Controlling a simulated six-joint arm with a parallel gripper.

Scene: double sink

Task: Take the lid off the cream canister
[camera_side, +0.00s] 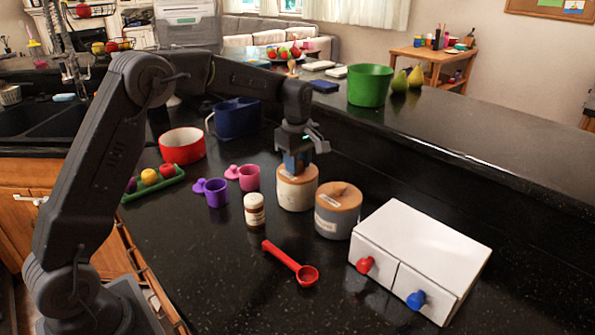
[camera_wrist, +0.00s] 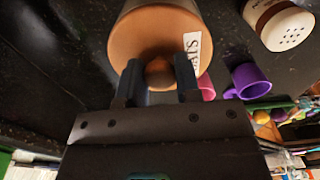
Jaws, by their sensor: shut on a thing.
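The cream canister (camera_side: 297,191) stands upright on the black counter in the side view. Its round orange-brown wooden lid (camera_wrist: 128,40) fills the top middle of the wrist view. My gripper (camera_side: 297,168) points straight down over this canister. In the wrist view my gripper's two dark fingers (camera_wrist: 160,80) are shut on the lid's round knob (camera_wrist: 159,72). The lid appears to sit on the canister; the fingers partly hide it in the side view, so I cannot tell if there is any gap.
A grey canister (camera_side: 337,213) with a wooden lid stands close on the right. A small spice jar (camera_side: 254,210), purple cup (camera_side: 216,193) and pink cup (camera_side: 249,178) stand to the left. A red scoop (camera_side: 290,263) and white drawer box (camera_side: 420,255) lie in front.

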